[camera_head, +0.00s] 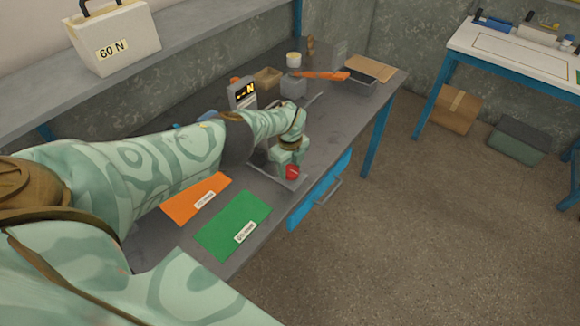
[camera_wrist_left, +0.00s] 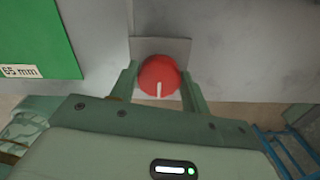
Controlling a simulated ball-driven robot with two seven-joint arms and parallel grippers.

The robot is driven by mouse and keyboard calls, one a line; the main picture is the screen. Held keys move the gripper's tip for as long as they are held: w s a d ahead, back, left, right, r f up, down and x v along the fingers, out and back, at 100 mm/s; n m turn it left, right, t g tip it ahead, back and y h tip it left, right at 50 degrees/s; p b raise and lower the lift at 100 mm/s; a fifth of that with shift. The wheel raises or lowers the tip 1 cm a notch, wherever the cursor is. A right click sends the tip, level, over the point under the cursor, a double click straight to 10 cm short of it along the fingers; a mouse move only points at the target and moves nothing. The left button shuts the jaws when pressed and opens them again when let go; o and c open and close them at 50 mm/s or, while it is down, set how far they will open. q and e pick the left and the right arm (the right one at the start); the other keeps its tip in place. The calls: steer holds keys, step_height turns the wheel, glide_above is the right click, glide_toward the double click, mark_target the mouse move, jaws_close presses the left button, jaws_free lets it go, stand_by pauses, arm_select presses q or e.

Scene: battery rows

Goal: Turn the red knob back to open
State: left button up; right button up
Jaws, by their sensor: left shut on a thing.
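The red knob (camera_head: 292,172) sits near the front edge of the grey workbench in the head view. In the left wrist view the round red knob (camera_wrist_left: 159,77) has a white pointer line directed toward the gripper body, and a grey plate (camera_wrist_left: 160,47) shows behind it. My left gripper (camera_head: 287,166) reaches down over the knob. Its two fingers stand on either side of the knob, shut on it, as the left wrist view (camera_wrist_left: 160,82) also shows. My right gripper is in neither view.
An orange mat (camera_head: 188,203) and a green mat (camera_head: 228,228) lie on the bench left of the knob. A grey device with a lit display (camera_head: 243,93), a small box (camera_head: 267,78) and an orange tool (camera_head: 322,75) are farther back. A blue drawer (camera_head: 318,190) hangs below the bench edge.

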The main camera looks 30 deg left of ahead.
mark_target(290, 169)
arm_select(q)
steer(key=shift+w+r, duration=0.1)
steer(key=o, duration=1)
step_height(290, 169, up, 16)
steer(key=p, duration=1.3)
steer(key=shift+r, duration=0.1)
